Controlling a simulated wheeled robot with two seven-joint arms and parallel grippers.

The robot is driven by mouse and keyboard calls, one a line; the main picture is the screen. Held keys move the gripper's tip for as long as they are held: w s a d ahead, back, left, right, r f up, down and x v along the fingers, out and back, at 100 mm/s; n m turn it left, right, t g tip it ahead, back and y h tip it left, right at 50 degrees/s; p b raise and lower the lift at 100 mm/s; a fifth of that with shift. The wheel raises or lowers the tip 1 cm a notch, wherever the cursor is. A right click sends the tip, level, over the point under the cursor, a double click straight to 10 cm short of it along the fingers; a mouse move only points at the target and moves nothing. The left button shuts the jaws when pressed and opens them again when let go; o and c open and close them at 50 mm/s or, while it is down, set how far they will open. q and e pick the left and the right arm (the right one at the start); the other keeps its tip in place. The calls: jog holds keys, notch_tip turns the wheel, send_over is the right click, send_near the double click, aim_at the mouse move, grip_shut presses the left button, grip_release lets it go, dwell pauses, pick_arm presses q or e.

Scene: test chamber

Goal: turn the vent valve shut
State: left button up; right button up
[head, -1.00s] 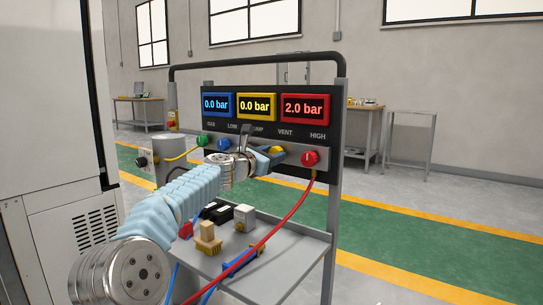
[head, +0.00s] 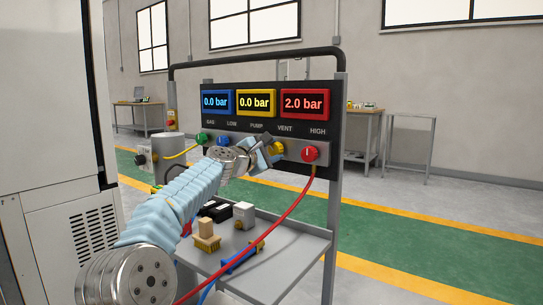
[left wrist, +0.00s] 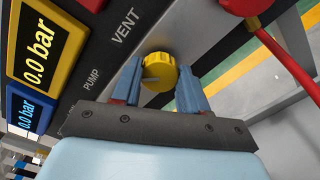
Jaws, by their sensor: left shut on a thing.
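The vent valve is a yellow round knob (head: 279,147) on the front of the panel, under the VENT label. My left gripper (head: 265,150) is shut on this knob, one finger on each side. The gripper also shows in the left wrist view (left wrist: 160,80). In the head view my wrist and fingers hide part of the panel left of the knob. My right gripper is not in view.
The blue display (head: 217,103) and yellow display (head: 256,103) read 0.0 bar; the red display (head: 305,103) reads 2.0 bar. Loose parts lie on the cart shelf (head: 290,255) below.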

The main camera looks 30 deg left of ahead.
pick_arm(q)
jog(key=m, duration=0.1)
jog(key=m+b, duration=0.1)
jog(key=m, duration=0.2)
jog(key=shift+f+m+b, duration=0.25)
jog(key=shift+m+b, duration=0.05)
jog(key=shift+b, duration=0.05)
jog(key=shift+m+b, duration=0.75)
jog(key=shift+m, duration=1.45)
jog(key=o, duration=1.1)
jog(key=shift+c, duration=0.2)
jog(key=shift+s, duration=0.3)
jog(key=s+a+b, duration=0.1)
jog(key=s+b, duration=0.4)
jog(key=s, duration=0.8)
